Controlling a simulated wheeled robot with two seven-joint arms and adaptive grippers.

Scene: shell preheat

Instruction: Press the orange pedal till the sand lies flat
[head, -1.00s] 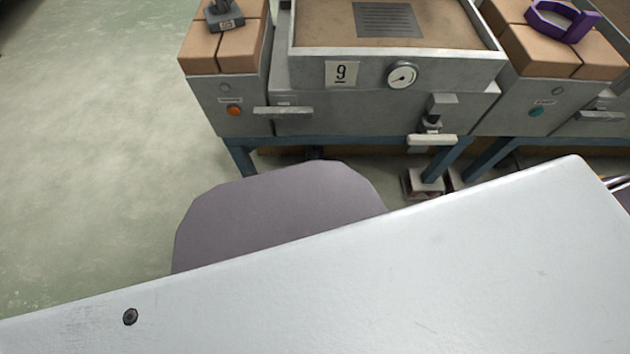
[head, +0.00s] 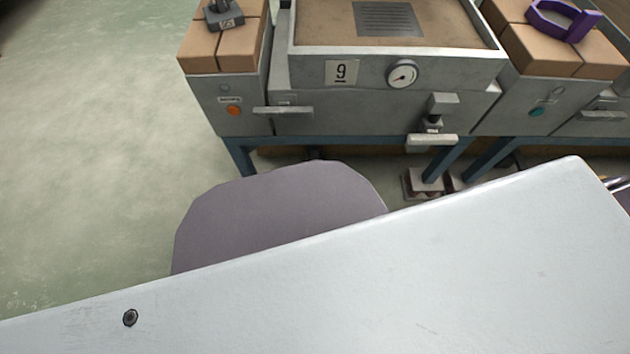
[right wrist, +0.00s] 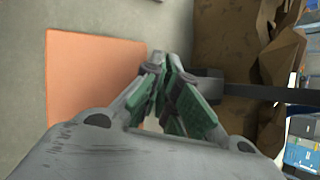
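An orange flat square plate, which looks like the pedal (right wrist: 88,85), lies on the left in the right wrist view. My right gripper (right wrist: 164,66) has green-lined fingers drawn together at the tips, with nothing visible between them. Its tips overlap the plate's right edge in the picture; I cannot tell whether they touch it. The sand (head: 462,22) fills a metal tray (head: 330,52) at the top of the head view and looks largely smooth, around a grey grid (head: 387,19). The tray's far part is cut off. Neither gripper shows in the head view.
The bench carries a round gauge (head: 402,74) and a card marked 9 (head: 341,73). A grey-mauve rounded panel (head: 275,215) stands before the bench. Floor at left is clear.

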